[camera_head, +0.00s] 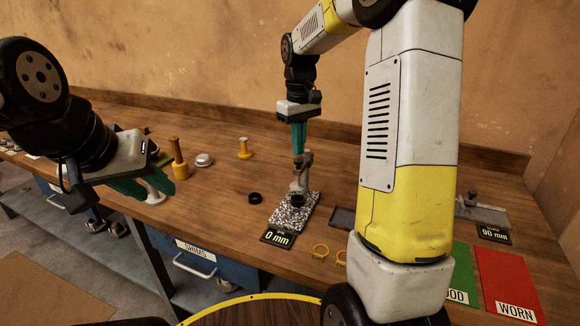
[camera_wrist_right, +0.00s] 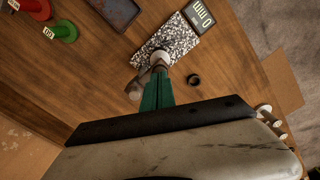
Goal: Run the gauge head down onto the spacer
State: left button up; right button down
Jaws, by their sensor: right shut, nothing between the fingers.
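The gauge stand has a speckled granite base (camera_head: 283,216) and a grey post with the gauge head (camera_head: 298,184) on it. A dark ring, apparently the spacer (camera_head: 297,200), sits on the base below the head; I cannot tell whether they touch. The display (camera_head: 278,237) reads 0 mm. My right gripper (camera_head: 298,152) points down, shut and empty, just above the top of the gauge. The right wrist view shows its fingertips (camera_wrist_right: 158,76) at the gauge, covering part of it; contact is unclear. My left gripper (camera_head: 153,186) is open and empty, off left at the table's front edge.
Another black ring (camera_head: 254,198) lies on the table left of the base. Yellow rings (camera_head: 320,251), a dark tray (camera_head: 341,218), a green mat (camera_head: 462,270) and a red mat (camera_head: 508,280) lie to the right. Spools (camera_head: 178,160) stand behind my left gripper.

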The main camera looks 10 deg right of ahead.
aim_at(298, 160)
jog(key=shift+f, duration=0.2)
jog(key=shift+f, duration=2.75)
jog(key=shift+r, duration=3)
jog(key=s+a+r+m+t+y, duration=0.1)
jog(key=s+r+m+t, duration=0.1)
jog(key=s, duration=1)
jog(key=s+a+r+m+t+y, duration=0.1)
jog(key=s+r+t, duration=0.3)
jog(key=s, duration=0.8)
jog(key=shift+s+r+m, duration=0.15)
jog(key=shift+r+m, duration=0.5)
jog(key=shift+m, duration=0.15)
